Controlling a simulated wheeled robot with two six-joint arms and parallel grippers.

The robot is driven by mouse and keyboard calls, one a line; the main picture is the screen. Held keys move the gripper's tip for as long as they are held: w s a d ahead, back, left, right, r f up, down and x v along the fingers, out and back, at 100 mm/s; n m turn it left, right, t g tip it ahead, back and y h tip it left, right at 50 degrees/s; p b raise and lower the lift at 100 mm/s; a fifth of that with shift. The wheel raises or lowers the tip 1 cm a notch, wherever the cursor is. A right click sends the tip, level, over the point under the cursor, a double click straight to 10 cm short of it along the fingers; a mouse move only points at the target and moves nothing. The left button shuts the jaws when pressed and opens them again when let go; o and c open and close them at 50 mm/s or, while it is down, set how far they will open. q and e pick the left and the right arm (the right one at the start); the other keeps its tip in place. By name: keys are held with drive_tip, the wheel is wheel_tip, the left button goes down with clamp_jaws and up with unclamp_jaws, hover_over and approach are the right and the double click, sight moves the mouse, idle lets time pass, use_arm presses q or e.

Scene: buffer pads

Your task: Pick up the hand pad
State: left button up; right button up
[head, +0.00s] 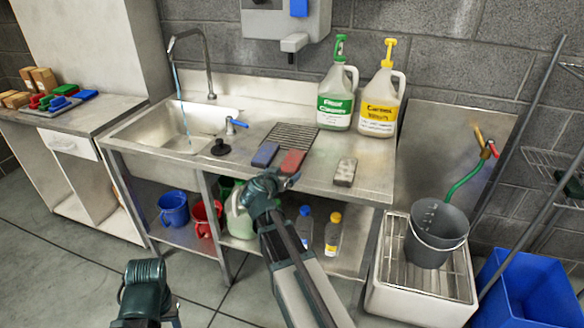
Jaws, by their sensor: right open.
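Three small pads lie on the steel sink counter (225,172): a blue pad (265,154), a red pad (292,162) and a pale grey-beige block with a dark base (345,172). I cannot tell which is the hand pad. My right gripper (288,181) is open and empty at the counter's front edge, just in front of the red pad and below the blue one. My left arm shows at the bottom left, low and away from the counter; its fingers are not clear.
A drain grate (290,136) lies behind the pads. A green-labelled jug (337,98) and a yellow-labelled jug (380,104) stand at the back. The sink (190,125) is left, a grey bucket (437,233) right. Bottles and mugs sit on the lower shelf.

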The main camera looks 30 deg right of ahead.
sight(287, 169)
drive_tip(key=shift+b+x, duration=0.95)
drive_tip(key=shift+x, duration=2.05)
drive_tip(key=shift+w+a+r, duration=0.1)
drive_tip(key=shift+a, duration=0.05)
drive_tip(key=shift+c, duration=0.6)
drive_tip(key=c, duration=1.1)
use_arm(q)
wheel_tip(287, 169, down, 2)
drive_tip(key=shift+f, duration=0.1)
use_arm(e)
drive_tip(key=shift+c, duration=0.2)
